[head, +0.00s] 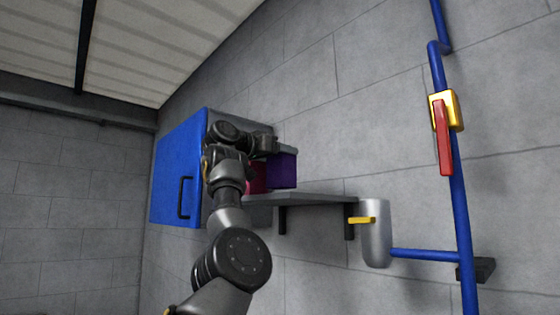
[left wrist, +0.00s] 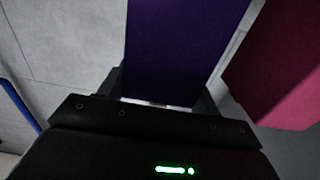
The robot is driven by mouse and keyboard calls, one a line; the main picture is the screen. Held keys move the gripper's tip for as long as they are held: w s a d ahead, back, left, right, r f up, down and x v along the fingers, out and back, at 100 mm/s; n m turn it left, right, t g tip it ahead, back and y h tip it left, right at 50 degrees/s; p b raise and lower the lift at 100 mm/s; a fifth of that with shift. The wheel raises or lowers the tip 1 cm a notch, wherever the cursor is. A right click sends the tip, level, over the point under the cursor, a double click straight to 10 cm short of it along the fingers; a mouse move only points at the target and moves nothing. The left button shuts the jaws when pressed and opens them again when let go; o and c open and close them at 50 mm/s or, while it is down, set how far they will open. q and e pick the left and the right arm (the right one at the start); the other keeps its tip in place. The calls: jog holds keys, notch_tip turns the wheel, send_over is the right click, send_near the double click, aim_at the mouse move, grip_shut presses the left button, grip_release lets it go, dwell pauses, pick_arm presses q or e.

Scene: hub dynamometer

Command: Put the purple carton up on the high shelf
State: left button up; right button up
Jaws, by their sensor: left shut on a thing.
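The purple carton (head: 283,171) is in my left gripper (head: 284,150), which is shut on its upper part. The carton is upright over the left part of the grey wall shelf (head: 320,198), at or just above its surface; I cannot tell if they touch. In the left wrist view the purple carton (left wrist: 185,50) stands between the fingers (left wrist: 165,103). My right gripper is not in view.
A crimson carton (head: 257,178) is close to the purple one, partly behind my arm; it also shows in the left wrist view (left wrist: 285,70). A blue-doored cabinet (head: 178,172) is at left. A metal cylinder (head: 375,235) and blue pipe (head: 462,210) are at right. The shelf's right part is clear.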

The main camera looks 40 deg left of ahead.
pick_arm(q)
jog(key=shift+w+f, duration=0.15)
jog(key=shift+f, duration=0.65)
jog(key=shift+w+d+f, duration=0.1)
jog(key=shift+d+f, duration=0.05)
jog(key=shift+f, duration=0.05)
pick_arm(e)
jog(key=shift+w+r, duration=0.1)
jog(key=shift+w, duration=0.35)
pick_arm(q)
jog(key=shift+s+f, duration=0.2)
jog(key=shift+s, duration=0.05)
jog(key=o, duration=0.8)
jog(key=shift+o, duration=1.3)
jog(key=shift+w, duration=0.15)
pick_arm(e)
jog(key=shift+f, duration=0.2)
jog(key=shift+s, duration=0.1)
